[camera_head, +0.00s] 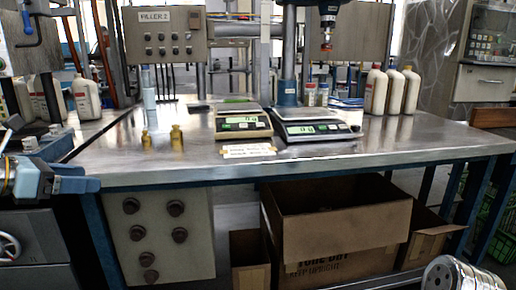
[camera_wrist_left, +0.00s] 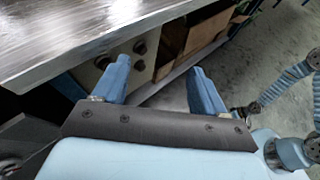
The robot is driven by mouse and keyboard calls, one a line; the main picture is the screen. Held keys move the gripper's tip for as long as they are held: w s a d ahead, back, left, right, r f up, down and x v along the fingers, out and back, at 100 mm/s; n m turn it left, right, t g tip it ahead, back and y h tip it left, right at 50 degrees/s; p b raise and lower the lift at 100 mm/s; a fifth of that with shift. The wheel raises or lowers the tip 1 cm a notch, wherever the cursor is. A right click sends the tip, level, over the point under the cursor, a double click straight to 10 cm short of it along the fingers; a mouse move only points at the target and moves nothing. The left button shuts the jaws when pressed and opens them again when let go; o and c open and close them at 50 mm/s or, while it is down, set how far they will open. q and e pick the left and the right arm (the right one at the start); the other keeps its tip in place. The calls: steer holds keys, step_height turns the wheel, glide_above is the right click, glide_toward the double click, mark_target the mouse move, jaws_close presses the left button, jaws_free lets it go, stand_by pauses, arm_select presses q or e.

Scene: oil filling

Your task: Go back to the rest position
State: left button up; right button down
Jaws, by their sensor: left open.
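My left gripper (camera_head: 78,181) is at the left edge of the head view, in front of the table's near edge. In the left wrist view its two blue fingers (camera_wrist_left: 160,75) stand wide apart with nothing between them. The metal table (camera_head: 400,143) is beyond it, and its edge also shows in the left wrist view (camera_wrist_left: 75,40). Two small brass-coloured bottles (camera_head: 177,138) stand on the table, apart from the gripper. My right gripper is not clearly visible in either view.
Two scales (camera_head: 243,123) (camera_head: 315,131) stand mid-table with a label in front. White bottles (camera_head: 393,92) stand at the back right, others (camera_head: 86,98) at the left. A cardboard box (camera_head: 335,225) and a grey panel (camera_head: 160,240) are below the table. The table's front right is clear.

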arm_select(q)
steer(key=w+d+f+m+g+y+p, duration=0.15)
steer(key=w+f, duration=0.25)
steer(key=f, duration=0.5)
steer(key=w+d+f+m+g+b, duration=0.1)
steer(key=w+f+m+g, duration=0.15)
steer(key=f, duration=0.65)
steer(key=d+f+m+g+p, duration=0.1)
steer(key=d+f+m, duration=0.2)
steer(key=f, duration=0.6)
steer(key=d+f+m+g+p, duration=0.1)
steer(key=d+f+m, duration=0.15)
steer(key=f, duration=0.75)
steer(key=s+d+f+m+g+y+p, duration=0.1)
steer(key=s+d+f+m+g, duration=0.3)
steer(key=s+d+f+m, duration=1.3)
step_height(320, 180, down, 3)
steer(key=shift+s+d+f+g+p, duration=0.15)
steer(key=shift+s+d+g+p, duration=0.25)
steer(key=shift+s, duration=0.6)
steer(key=shift+y, duration=0.25)
